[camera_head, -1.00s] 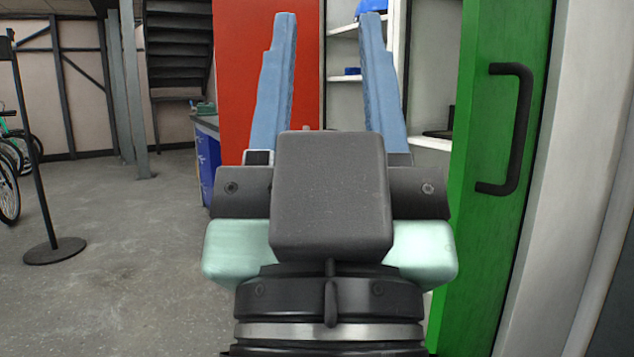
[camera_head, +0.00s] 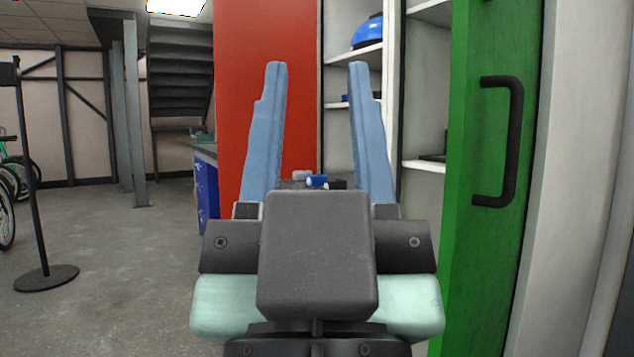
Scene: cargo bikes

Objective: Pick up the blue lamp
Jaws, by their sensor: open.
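A small blue item (camera_head: 317,181), which may be the blue lamp, shows between the fingers of my gripper (camera_head: 316,68), just above its dark body. It is small in the picture, and its lower part is hidden by my gripper. My gripper is open and empty, with its two blue fingers pointing forward and well apart. The small item appears to lie farther off, beyond the gripper; how far I cannot tell.
A small whitish item (camera_head: 302,175) lies beside the blue one. White shelves (camera_head: 352,60) hold a rounded blue object (camera_head: 368,33). A red panel (camera_head: 238,120) stands left of them, a green door (camera_head: 490,150) to the right. A black post (camera_head: 45,275) stands left; the floor between is clear.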

